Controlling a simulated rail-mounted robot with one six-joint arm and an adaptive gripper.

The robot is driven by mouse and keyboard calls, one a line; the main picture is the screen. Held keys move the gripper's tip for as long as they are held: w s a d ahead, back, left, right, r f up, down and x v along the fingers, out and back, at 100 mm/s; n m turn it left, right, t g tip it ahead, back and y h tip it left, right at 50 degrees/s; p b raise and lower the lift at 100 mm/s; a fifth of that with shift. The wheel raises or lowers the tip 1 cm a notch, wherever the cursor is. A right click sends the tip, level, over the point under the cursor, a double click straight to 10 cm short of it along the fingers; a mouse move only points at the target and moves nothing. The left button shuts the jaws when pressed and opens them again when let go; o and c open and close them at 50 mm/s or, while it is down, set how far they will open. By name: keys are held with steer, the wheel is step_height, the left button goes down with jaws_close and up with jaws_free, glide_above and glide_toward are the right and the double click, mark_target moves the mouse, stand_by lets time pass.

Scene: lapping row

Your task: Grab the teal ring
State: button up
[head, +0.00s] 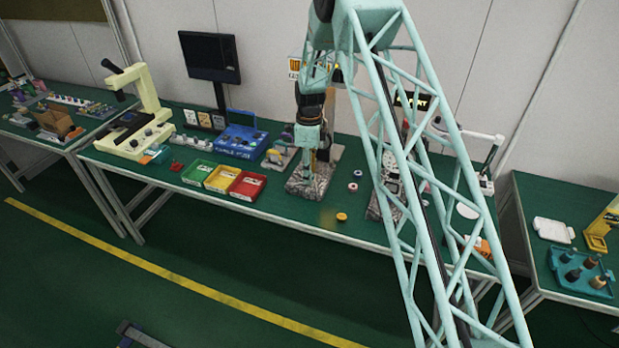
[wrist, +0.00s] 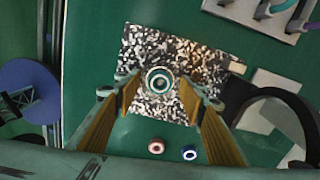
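The teal ring (wrist: 160,80), with a pale band and dark centre, lies on a black-and-white speckled plate (wrist: 140,52) in the wrist view. My gripper (wrist: 159,93) is open above it, its two yellowish fingers on either side of the ring in that view. I cannot tell the exact height of the fingertips over it. In the head view my gripper (head: 312,164) points down over the speckled plate (head: 303,189), and the ring is not discernible there.
A red ring (wrist: 156,146) and a blue ring (wrist: 189,152) lie on the green bench beside the plate. A yellow round piece (head: 342,216) is near the front edge. Green, yellow and red bins (head: 247,185) stand to the left; a blue box (head: 240,141) is behind them.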

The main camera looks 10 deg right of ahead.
steer(key=c, duration=0.9)
steer(key=shift+r, duration=0.15)
steer(key=shift+r, duration=1.7)
steer(key=shift+s+d, duration=0.1)
steer(key=shift+s, duration=0.3)
steer(key=s+d, duration=0.1)
steer(key=s, duration=0.4)
steer(key=s+d+r, duration=0.1)
steer(key=s, duration=0.3)
steer(key=s+d, duration=0.2)
steer(key=s, duration=0.3)
steer(key=shift+s+d+r+p, duration=0.1)
steer(key=shift+s+r+p, duration=0.05)
steer(key=shift+s+p, duration=0.15)
